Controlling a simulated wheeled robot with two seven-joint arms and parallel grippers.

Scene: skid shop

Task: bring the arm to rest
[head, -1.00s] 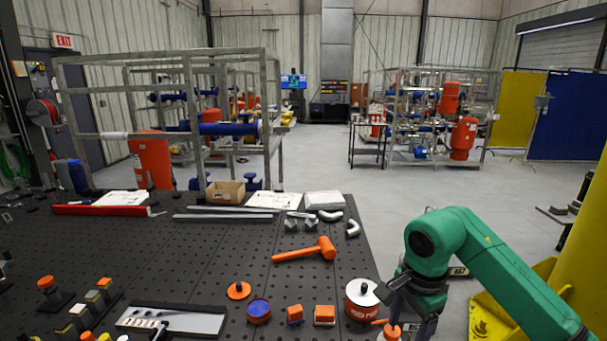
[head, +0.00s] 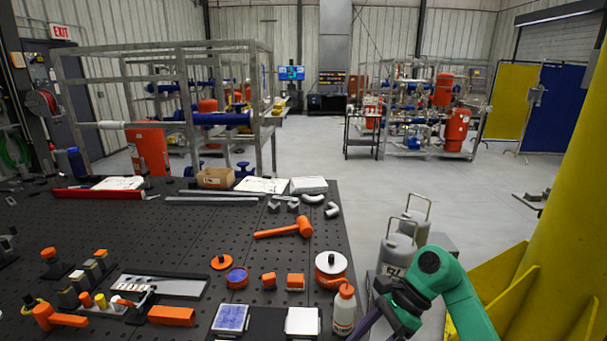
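My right arm is green and comes in from the lower right of the head view. Its dark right gripper (head: 372,318) hangs at the right edge of the black perforated table (head: 205,228), next to a white bottle with an orange cap (head: 344,310). The fingers run down out of the frame, so their opening is hidden. No held object shows at the gripper. My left gripper is not in view.
An orange mallet (head: 285,228), a white-lidded orange can (head: 330,268) and several small orange blocks lie on the table. Grey gas cylinders (head: 396,252) stand beyond its right edge. A yellow post (head: 565,200) rises at right. Open floor (head: 400,175) lies behind.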

